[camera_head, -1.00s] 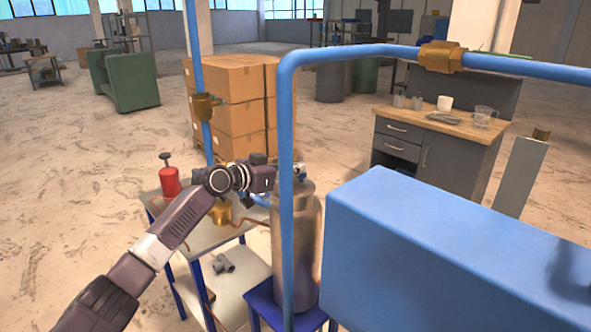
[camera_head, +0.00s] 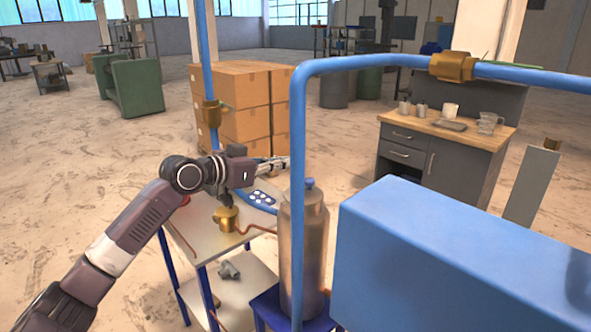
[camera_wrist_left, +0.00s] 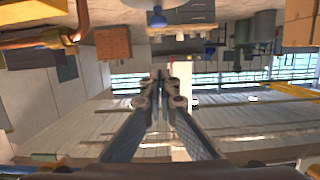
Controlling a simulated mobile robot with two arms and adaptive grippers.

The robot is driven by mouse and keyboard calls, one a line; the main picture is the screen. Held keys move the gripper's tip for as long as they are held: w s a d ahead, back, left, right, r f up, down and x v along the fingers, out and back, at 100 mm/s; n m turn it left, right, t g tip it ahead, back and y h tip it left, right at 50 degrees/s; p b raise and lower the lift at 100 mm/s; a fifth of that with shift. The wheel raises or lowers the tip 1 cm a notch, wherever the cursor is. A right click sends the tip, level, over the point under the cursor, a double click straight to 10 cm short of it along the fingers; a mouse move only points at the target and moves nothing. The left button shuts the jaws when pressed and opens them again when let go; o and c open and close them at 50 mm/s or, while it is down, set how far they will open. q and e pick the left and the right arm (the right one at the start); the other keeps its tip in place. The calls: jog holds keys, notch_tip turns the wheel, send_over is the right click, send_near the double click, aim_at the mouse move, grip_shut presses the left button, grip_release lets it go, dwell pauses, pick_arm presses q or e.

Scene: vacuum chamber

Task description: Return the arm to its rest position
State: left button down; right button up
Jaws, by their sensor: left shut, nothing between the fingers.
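My left arm comes in from the lower left in the head view. Its gripper (camera_head: 276,164) points right, in the air above the small table and just left of the blue vertical pipe. The fingers show thin and close together. In the left wrist view the two fingers (camera_wrist_left: 160,82) meet at their tips with nothing between them. The picture there is upside down, with the hall windows low in it. My right gripper is in neither view.
A metal cylinder (camera_head: 303,255) on a blue stand and a blue pipe (camera_head: 299,150) are close to the gripper's right. A brass fitting (camera_head: 226,218) is on the table (camera_head: 205,235) below. A big blue box (camera_head: 440,250) fills the right foreground.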

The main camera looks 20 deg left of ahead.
pick_arm(q)
jog(key=s+d+f+g, duration=0.2)
jog(key=s+d+f, duration=0.3)
jog(key=f, duration=0.5)
jog(key=s+d+f+m+g+y, duration=0.1)
jog(key=s+d+f+g, duration=0.1)
jog(key=s+d+f, duration=0.5)
jog(key=s+d+f+g, duration=0.2)
jog(key=s+f, duration=0.2)
jog(key=f, duration=0.8)
jog(key=s+f+n+g+y, duration=0.15)
jog(key=s+f, duration=0.25)
jog(key=s, duration=0.5)
jog(key=s+f+n+g+y, duration=0.1)
jog(key=s+f+g+y, duration=0.15)
jog(key=s, duration=0.65)
jog(key=s+f+n+g+y, duration=0.1)
jog(key=s+f, duration=0.3)
jog(key=s, duration=0.5)
notch_tip(320, 180, down, 26)
jog(key=s+g, duration=0.1)
jog(key=s, duration=0.1)
jog(key=s+a+f+g, duration=0.1)
jog(key=s+a+f, duration=0.2)
jog(key=s+f, duration=1.3)
jog(key=shift+s, duration=0.45)
jog(key=shift+m, duration=0.25)
